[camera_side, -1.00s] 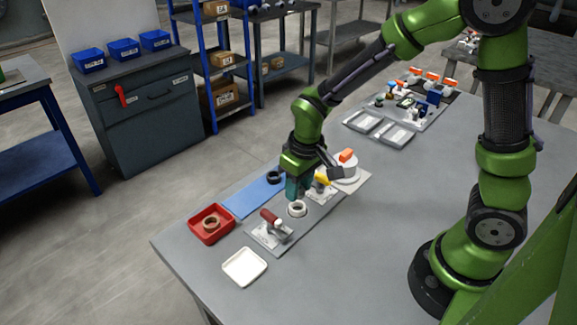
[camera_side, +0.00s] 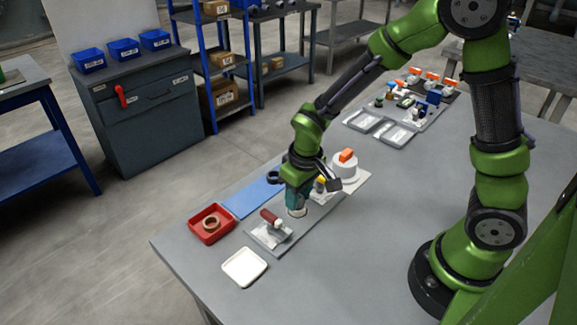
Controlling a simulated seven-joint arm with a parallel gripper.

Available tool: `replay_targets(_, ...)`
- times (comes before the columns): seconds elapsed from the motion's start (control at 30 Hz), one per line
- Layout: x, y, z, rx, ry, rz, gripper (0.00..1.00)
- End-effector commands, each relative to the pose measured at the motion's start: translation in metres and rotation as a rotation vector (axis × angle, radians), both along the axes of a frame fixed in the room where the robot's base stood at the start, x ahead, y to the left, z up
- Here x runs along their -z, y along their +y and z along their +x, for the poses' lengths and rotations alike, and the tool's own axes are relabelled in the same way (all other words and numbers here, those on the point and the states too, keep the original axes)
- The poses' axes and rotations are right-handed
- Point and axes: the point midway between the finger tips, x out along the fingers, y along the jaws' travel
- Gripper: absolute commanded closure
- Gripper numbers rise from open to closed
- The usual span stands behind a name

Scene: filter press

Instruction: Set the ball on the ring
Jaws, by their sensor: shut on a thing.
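My gripper (camera_side: 297,205), with teal fingers, points down over the white ring (camera_side: 297,213) on the grey plate. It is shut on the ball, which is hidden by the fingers. Only the lower edge of the white ring shows below the fingertips. Whether the ball touches the ring cannot be told from this view.
A red-handled clamp (camera_side: 271,220) stands close in front of the ring, and a white round part with an orange block (camera_side: 346,161) behind. A red tray (camera_side: 197,229) holds a tan ring. A black ring (camera_side: 273,177) lies by the blue mat (camera_side: 250,197). A white tray (camera_side: 245,267) is nearest.

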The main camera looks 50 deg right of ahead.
Motion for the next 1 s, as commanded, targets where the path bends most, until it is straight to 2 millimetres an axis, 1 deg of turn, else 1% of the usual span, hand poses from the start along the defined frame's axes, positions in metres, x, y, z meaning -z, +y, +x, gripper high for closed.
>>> replay_targets(0.43, 0.0068, 0.0000, -0.0003, 0.001, 0.001, 0.000, 0.94)
replay_targets(0.47, 0.0065, 0.0000, -0.0001, 0.001, 0.001, 0.000, 0.59)
replay_targets(0.6, 0.0064, 0.0000, -0.0001, 0.001, 0.000, 0.000, 0.37)
replay_targets(0.63, 0.0064, 0.0000, -0.0001, 0.001, 0.000, 0.000, 0.34)
replay_targets(1.0, 0.0064, 0.0000, -0.0001, 0.000, 0.001, 0.000, 0.34)
